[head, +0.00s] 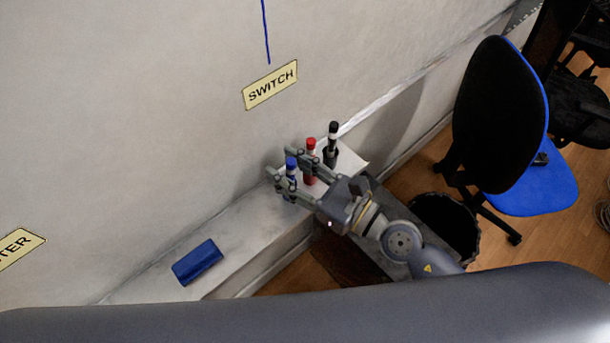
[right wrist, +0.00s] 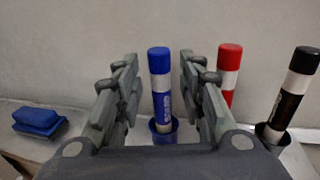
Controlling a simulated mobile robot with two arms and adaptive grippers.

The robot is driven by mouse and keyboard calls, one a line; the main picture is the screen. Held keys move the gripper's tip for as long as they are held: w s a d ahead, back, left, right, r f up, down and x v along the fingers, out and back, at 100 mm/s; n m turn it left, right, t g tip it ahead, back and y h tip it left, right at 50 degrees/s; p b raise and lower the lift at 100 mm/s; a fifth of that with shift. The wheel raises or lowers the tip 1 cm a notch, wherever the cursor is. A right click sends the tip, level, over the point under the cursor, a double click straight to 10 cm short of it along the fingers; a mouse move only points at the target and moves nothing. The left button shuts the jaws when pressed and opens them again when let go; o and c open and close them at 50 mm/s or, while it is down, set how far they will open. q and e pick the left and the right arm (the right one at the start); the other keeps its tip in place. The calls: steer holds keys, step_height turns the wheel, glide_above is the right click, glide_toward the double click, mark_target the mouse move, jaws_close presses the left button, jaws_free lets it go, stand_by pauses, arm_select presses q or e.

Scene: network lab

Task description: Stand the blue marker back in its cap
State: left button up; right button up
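The blue marker (head: 291,164) stands about upright on the white ledge, blue end up. In the right wrist view the marker (right wrist: 160,85) has its lower end inside a wider blue cap (right wrist: 164,131). My right gripper (head: 282,165) reaches in from the right, with its fingers on either side of the marker. In the right wrist view the gripper (right wrist: 158,66) is open, with a gap between each finger and the marker. The cap is mostly hidden by the gripper in the head view. My left gripper is not in view.
A red marker (head: 311,145) and a black marker (head: 332,140) stand close by on the ledge (head: 240,233). A blue eraser (head: 197,262) lies farther left. A wall with a SWITCH label (head: 270,85) is behind. A dark bin (head: 446,222) and blue chair (head: 535,190) stand right.

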steer(key=shift+v, duration=3.45)
